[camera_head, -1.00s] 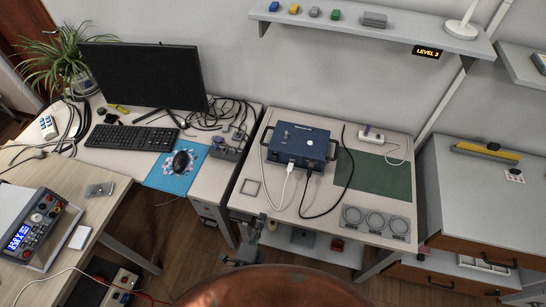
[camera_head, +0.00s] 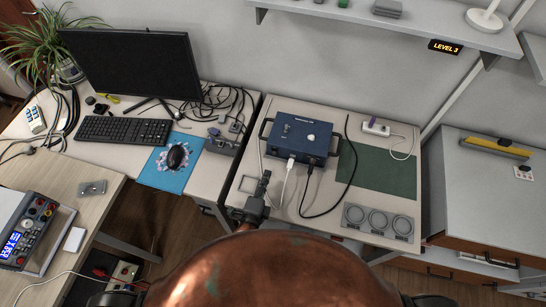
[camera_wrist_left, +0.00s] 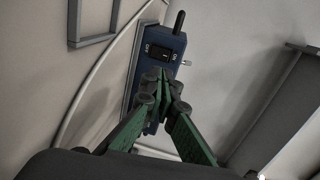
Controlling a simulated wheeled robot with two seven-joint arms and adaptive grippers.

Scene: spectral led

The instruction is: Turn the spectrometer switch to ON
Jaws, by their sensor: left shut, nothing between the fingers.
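The blue spectrometer box (camera_head: 300,135) stands on the middle table with cables at its front. In the left wrist view its blue side panel (camera_wrist_left: 150,128) shows a black rocker switch (camera_wrist_left: 160,53) between OFF and ON labels. Which way the rocker is tipped I cannot tell. My left gripper (camera_head: 265,177) is at the table's front left, near the box's left front side. In the left wrist view the green-fingered gripper (camera_wrist_left: 165,82) is shut and empty, its tips just below the switch. Whether they touch the panel I cannot tell. My right gripper is not in view.
A white cable (camera_head: 287,180) and a black cable (camera_head: 305,192) run from the box's front. A green mat (camera_head: 385,172), a power strip (camera_head: 376,128) and a tray with three rings (camera_head: 350,214) lie to the right. A shelf (camera_head: 420,28) hangs above.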

